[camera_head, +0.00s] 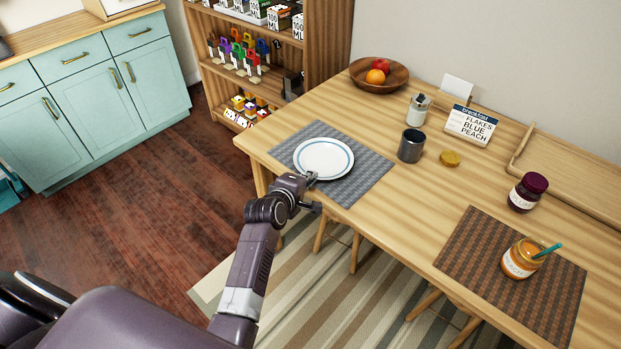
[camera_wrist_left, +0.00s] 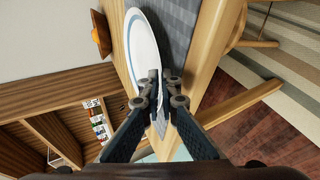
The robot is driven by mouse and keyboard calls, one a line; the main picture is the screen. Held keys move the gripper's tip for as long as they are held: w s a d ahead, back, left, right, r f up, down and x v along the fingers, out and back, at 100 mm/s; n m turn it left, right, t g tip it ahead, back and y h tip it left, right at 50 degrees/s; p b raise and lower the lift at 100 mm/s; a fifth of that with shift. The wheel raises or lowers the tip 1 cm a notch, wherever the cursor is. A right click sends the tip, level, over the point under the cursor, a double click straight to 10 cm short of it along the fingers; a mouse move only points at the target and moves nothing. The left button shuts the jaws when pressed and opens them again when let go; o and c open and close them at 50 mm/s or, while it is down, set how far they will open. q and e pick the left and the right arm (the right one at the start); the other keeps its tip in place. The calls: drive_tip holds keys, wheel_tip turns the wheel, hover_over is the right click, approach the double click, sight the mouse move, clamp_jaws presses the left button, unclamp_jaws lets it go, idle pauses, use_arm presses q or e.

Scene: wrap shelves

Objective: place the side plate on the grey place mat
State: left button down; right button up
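The side plate (camera_head: 323,156) is white with a blue ring near its rim. It looks level over the grey place mat (camera_head: 360,186); I cannot tell whether it touches the mat or hangs just above it. My left gripper (camera_head: 313,178) is at the plate's near rim. In the left wrist view, the fingers of my left gripper (camera_wrist_left: 163,80) are close together with the rim of the plate (camera_wrist_left: 143,40) between them. The grey mat (camera_wrist_left: 182,25) shows beside the plate there. My right gripper is not in view.
A dark metal cup (camera_head: 411,146) stands just right of the grey mat, with a yellow lid (camera_head: 450,158) beyond. A fruit bowl (camera_head: 379,78) is at the back. A brown mat (camera_head: 480,262) with an open jar (camera_head: 519,262) lies at right. Chairs stand below the table's near edge.

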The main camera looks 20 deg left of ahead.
use_arm(q)
drive_tip(key=c, duration=2.4)
unclamp_jaws()
drive_tip(key=shift+f, duration=0.1)
drive_tip(key=shift+s+r+p, duration=0.2)
drive_tip(key=shift+r+p, duration=0.1)
drive_tip(key=shift+p, duration=0.05)
drive_tip(key=p+v, duration=1)
drive_tip(key=v, duration=0.1)
drive_tip(key=shift+s, duration=0.25)
